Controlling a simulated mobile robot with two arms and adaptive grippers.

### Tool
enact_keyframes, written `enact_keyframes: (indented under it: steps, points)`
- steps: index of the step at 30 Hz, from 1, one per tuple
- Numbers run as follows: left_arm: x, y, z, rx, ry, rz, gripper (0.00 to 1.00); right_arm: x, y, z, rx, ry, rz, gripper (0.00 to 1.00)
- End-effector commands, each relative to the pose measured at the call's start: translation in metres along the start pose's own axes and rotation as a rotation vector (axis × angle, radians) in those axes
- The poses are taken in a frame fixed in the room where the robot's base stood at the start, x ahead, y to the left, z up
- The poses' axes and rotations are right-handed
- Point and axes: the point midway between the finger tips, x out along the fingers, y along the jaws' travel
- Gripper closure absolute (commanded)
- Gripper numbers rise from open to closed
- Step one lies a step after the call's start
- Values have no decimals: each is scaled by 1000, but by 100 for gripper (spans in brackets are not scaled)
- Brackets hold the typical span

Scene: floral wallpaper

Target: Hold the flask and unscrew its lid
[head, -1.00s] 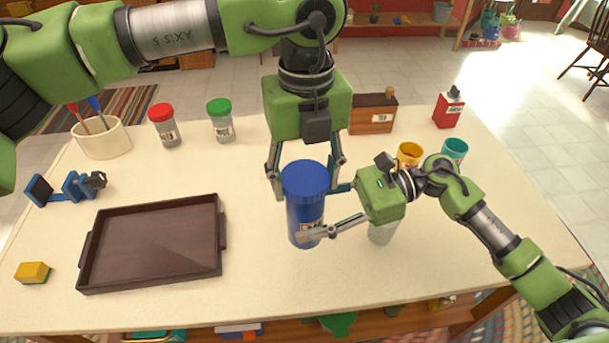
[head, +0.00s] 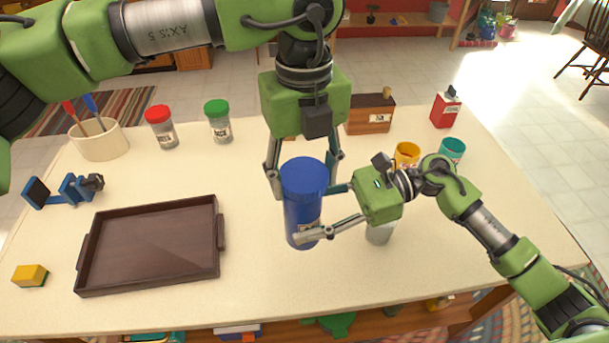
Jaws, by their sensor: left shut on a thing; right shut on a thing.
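The blue flask (head: 301,212) stands upright on the table, with its wide blue lid (head: 302,172) on top. My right gripper (head: 314,213) comes from the right and is shut on the flask's body below the lid. Its near finger crosses the front of the body over part of a pale label. Its far finger is partly hidden behind the flask.
A dark tray (head: 152,248) lies to the left, with a yellow sponge (head: 30,275) beside it. Jars with red (head: 161,128) and green (head: 218,123) lids, a wooden box (head: 369,116) and a red container (head: 445,110) stand behind. Cups and a clear glass (head: 379,235) are near my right arm.

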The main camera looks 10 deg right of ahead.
Motion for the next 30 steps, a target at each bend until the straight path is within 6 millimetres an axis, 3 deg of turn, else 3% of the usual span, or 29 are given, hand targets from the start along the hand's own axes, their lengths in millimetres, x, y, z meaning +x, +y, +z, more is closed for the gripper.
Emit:
enact_keyframes:
  steps: [23,30]
  points:
    - [-16,0,0,0,0,-1,74,0,0,1,-1,-1,0,100]
    - [-42,-1,0,-1,-1,-2,74,0,0,1,-1,-1,0,100]
